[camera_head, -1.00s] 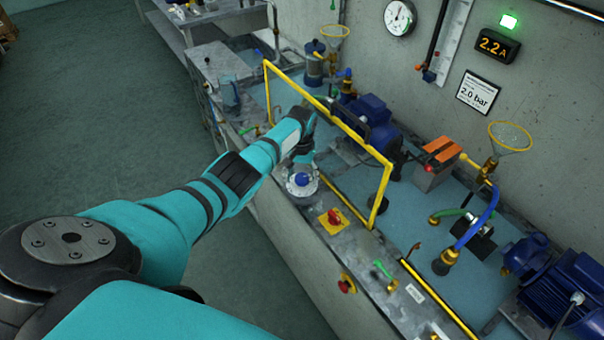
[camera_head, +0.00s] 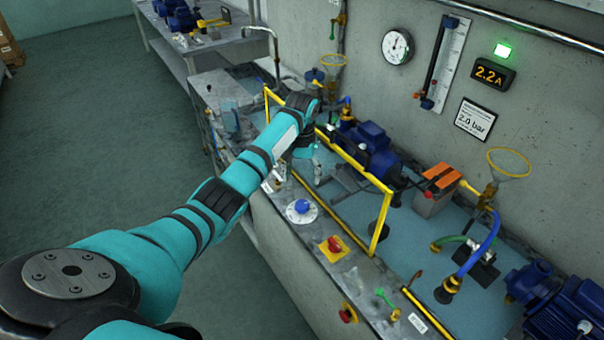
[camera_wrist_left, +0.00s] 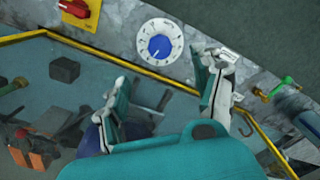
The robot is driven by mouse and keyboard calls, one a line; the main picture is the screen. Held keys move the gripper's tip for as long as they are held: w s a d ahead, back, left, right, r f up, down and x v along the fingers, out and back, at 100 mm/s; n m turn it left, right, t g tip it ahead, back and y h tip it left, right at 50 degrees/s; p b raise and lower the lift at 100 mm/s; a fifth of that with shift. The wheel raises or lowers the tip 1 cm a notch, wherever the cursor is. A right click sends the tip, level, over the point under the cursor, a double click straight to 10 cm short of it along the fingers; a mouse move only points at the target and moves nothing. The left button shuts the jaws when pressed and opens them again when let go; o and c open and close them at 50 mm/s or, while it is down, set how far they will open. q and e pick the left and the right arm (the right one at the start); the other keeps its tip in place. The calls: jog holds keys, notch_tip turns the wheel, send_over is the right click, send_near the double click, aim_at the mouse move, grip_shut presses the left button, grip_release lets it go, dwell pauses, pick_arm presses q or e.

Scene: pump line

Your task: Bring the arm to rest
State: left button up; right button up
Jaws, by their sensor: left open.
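My left arm reaches over the bench in the head view. My left gripper (camera_head: 297,173) is open and empty, hanging above the bench just beyond the round white dial (camera_head: 291,216) with the blue knob (camera_head: 302,206). In the left wrist view the two fingers of the gripper (camera_wrist_left: 162,75) stand wide apart. The dial's blue knob (camera_wrist_left: 158,46) lies past the fingertips with nothing touching it. My right gripper does not show.
A yellow frame (camera_head: 343,157) stands close beside my gripper. A red and yellow switch (camera_head: 334,247) sits nearer on the bench edge. Blue pumps (camera_head: 370,150) and a hose stand behind. The floor (camera_head: 100,130) to the left is clear.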

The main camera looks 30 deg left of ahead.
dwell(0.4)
